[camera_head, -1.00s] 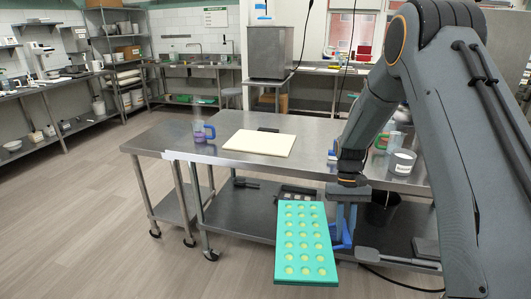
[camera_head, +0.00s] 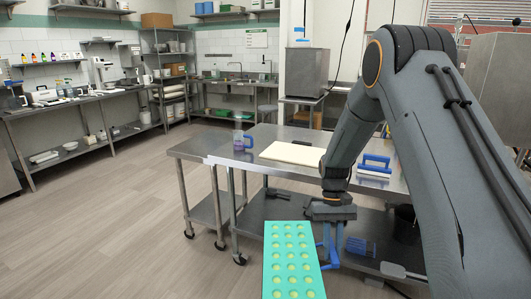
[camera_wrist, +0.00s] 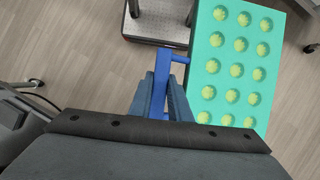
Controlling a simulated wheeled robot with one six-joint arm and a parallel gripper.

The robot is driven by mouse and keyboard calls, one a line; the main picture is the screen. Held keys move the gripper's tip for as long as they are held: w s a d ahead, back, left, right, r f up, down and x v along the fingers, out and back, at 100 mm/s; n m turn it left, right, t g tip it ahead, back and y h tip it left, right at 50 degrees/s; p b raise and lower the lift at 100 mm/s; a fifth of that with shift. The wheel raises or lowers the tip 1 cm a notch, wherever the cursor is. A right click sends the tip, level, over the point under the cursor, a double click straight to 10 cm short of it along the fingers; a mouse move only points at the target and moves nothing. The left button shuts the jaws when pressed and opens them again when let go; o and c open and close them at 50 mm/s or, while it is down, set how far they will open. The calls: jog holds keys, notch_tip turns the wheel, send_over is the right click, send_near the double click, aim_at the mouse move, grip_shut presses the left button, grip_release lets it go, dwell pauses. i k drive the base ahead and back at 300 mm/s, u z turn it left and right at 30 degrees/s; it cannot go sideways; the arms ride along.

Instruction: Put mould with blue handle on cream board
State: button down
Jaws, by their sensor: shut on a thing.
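The teal mould (camera_head: 292,262), with rows of pale yellow-green filled cavities, hangs in front of the steel table. Its blue handle (camera_wrist: 178,58) is between the fingers of my gripper (camera_wrist: 163,92). My gripper (camera_head: 328,258) is shut on this handle, and the mould sticks out to its left in the head view. The mould also shows at the upper right of the wrist view (camera_wrist: 222,68), over the floor. The cream board (camera_head: 290,152) lies flat on the tabletop, behind and above the mould in the head view.
A blue-handled jug (camera_head: 240,143) stands left of the board. A white thing with a blue handle (camera_head: 375,165) sits on the tabletop to the right. A blue ribbed thing (camera_head: 361,246) is low, right of my gripper. Open floor (camera_head: 120,235) lies to the left.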

aim_at(291, 154)
jog(key=u, duration=0.5)
jog(key=i, duration=0.55)
jog(key=u, duration=0.3)
